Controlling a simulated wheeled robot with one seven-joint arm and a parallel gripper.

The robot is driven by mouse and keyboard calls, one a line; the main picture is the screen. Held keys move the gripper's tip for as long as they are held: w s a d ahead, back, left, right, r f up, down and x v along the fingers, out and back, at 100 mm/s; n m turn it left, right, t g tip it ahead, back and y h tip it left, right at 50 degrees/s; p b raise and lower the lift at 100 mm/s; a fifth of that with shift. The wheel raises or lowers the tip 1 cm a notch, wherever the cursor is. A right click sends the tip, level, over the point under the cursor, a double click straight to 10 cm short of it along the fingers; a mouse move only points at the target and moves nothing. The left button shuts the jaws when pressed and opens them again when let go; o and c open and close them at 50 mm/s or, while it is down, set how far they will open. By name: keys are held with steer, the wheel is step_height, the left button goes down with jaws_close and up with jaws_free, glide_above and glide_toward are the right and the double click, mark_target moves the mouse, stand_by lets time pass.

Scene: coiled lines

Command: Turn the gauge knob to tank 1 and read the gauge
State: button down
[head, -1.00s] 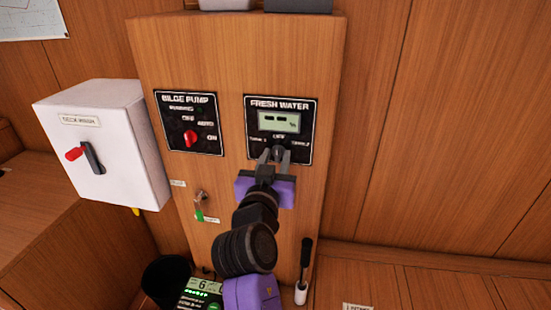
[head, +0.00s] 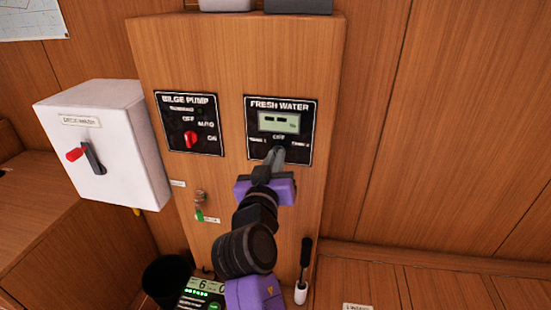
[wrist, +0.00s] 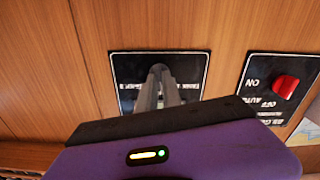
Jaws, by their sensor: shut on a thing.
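The black FRESH WATER panel (head: 308,128) is on the wooden column and also shows in the wrist view (wrist: 196,60). Its gauge display (head: 279,122) shows two dashes and no number. Labels for tank 1, off and tank 2 are around the knob below the display. My gripper (head: 277,154) is shut on the knob, its fingertips against the panel. In the wrist view the gripper (wrist: 158,74) points at the panel's middle. The knob is mostly hidden by the fingers, so its exact pointing direction is unclear.
The BILGE PUMP panel (head: 207,113) with its red knob (head: 191,139) is to the left. A white DECK WASH box (head: 130,135) juts out farther left. A key with a green tag (head: 200,215) hangs below. Free space lies to the right of the column.

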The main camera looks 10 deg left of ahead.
steer(key=shift+a+n+p, duration=0.1)
steer(key=shift+n+p, duration=1)
steer(key=shift+n, duration=2.1)
steer(key=c, duration=1.5)
jaws_free()
steer(key=shift+s, duration=0.1)
steer(key=s, duration=0.7)
steer(key=shift+s+a, duration=0.15)
steer(key=shift+s, duration=0.2)
